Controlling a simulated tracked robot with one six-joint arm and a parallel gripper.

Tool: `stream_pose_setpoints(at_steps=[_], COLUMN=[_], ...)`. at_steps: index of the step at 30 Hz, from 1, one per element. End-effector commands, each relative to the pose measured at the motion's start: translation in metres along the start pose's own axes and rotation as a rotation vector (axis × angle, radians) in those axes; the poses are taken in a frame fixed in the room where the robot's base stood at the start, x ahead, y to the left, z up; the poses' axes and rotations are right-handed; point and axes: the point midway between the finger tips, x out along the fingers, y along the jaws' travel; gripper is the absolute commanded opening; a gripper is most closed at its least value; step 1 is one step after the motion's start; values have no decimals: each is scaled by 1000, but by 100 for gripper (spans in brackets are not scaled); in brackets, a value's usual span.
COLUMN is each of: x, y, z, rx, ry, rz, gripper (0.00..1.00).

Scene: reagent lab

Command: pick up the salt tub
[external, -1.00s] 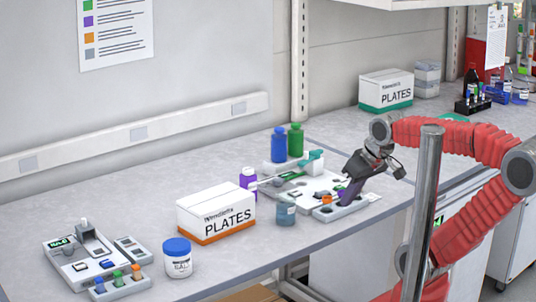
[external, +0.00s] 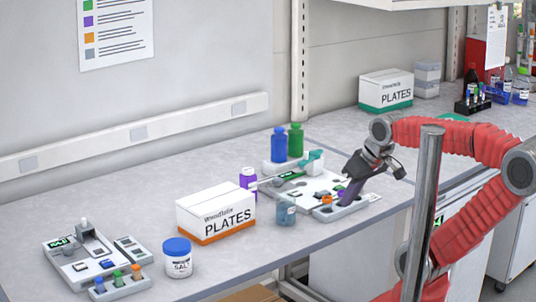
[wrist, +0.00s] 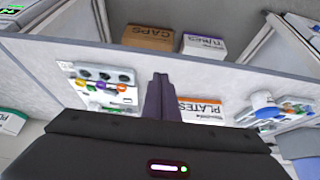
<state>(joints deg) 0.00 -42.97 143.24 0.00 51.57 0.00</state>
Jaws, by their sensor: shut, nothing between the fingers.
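The salt tub (external: 178,263) is a white jar with a blue lid and a printed label. It stands upright near the front edge of the bench at lower left in the external view. A white thing with a blue top at the right of the wrist view (wrist: 264,104) looks like the same tub. My gripper (external: 346,198) points down over the white device at mid bench, far to the right of the tub. Its purple fingers are together with nothing between them, as the wrist view (wrist: 161,98) also shows.
An orange-trimmed PLATES box (external: 215,216) stands between the tub and my gripper. A small blue-grey jar (external: 286,211) stands just left of my gripper. Left of the tub are a rack of coloured caps (external: 120,284) and a white device (external: 70,268).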

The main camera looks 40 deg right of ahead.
Motion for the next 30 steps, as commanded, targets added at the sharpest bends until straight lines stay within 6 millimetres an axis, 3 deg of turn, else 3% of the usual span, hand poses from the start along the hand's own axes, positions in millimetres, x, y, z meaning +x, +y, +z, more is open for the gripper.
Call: stream_pose_setpoints(at_steps=[11, 30], x=[0, 0], y=[0, 0], z=[0, 0], rx=[0, 0], ry=[0, 0], rz=[0, 0], gripper=[0, 45])
